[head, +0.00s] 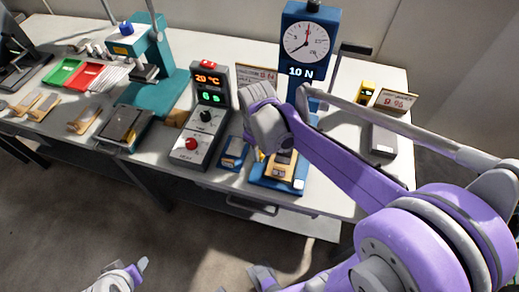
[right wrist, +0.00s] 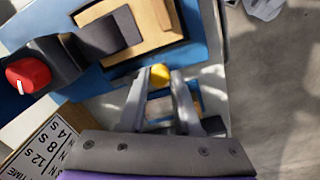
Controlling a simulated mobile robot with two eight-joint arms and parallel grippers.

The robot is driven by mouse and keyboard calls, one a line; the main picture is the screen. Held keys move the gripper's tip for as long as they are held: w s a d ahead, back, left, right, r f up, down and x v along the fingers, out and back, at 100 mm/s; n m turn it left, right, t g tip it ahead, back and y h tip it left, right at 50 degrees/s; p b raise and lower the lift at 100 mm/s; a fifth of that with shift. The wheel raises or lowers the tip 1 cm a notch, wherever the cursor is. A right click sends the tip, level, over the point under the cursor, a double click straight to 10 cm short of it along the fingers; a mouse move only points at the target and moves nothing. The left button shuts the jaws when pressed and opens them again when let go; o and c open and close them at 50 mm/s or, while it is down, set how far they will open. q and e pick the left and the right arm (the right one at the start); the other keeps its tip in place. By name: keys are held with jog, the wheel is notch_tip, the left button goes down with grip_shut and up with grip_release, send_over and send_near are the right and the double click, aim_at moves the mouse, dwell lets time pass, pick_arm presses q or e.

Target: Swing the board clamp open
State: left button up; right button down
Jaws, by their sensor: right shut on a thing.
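The board clamp shows in the right wrist view as a dark grey block (right wrist: 105,33) over a tan board (right wrist: 150,25). The board lies on the blue base of the test stand. In the head view the board (head: 281,165) sits below the dial, and part of the clamp is hidden by my right arm. A yellow knob (right wrist: 160,75) lies between the fingertips of my right gripper (right wrist: 159,80), which is shut on it at the base's edge. I cannot tell how the knob joins the clamp.
The blue stand with its dial (head: 306,40) rises behind the board. A grey control box (head: 201,128) and a small blue box (head: 235,152) stand to the left. A red knob (right wrist: 28,73) is near the clamp. A dark grey block (head: 383,140) lies to the right.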

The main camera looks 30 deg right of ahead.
jog(key=c, duration=0.6)
grip_release()
notch_tip(320, 180, up, 11)
jog(key=p, duration=0.1)
jog(key=shift+a, duration=0.25)
jog(key=shift+s+f, duration=0.1)
jog(key=shift+s, duration=0.05)
jog(key=s+a+f+m+t+p, duration=0.2)
jog(key=s+a+f+t, duration=0.3)
jog(key=s, duration=0.4)
jog(key=shift+a+f+m+y+p, duration=0.35)
jog(key=shift+a+f+p, duration=0.2)
jog(key=shift+a+f, duration=0.3)
